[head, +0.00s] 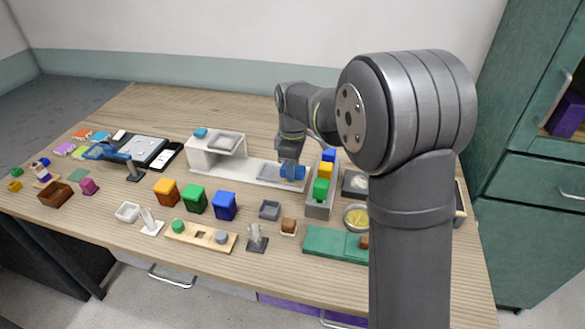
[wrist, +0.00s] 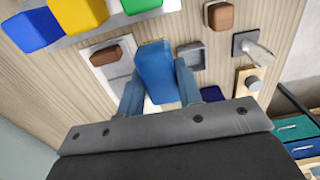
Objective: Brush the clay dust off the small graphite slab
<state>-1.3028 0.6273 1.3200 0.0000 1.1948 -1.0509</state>
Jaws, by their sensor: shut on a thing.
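In the head view my gripper (head: 291,168) is low over the right part of a long white base (head: 250,178). A flat grey piece (head: 271,173) lies in this base, left of the gripper. Another grey piece (head: 227,143) is on the raised left part. A dark slab-like piece (head: 355,183) lies right of the block rack. I cannot tell which is the small graphite slab. Clay dust is not discernible.
A rack of blue, yellow and green blocks (head: 323,175) stands just right of the gripper. A brown piece (wrist: 105,55) lies beside the held thing.

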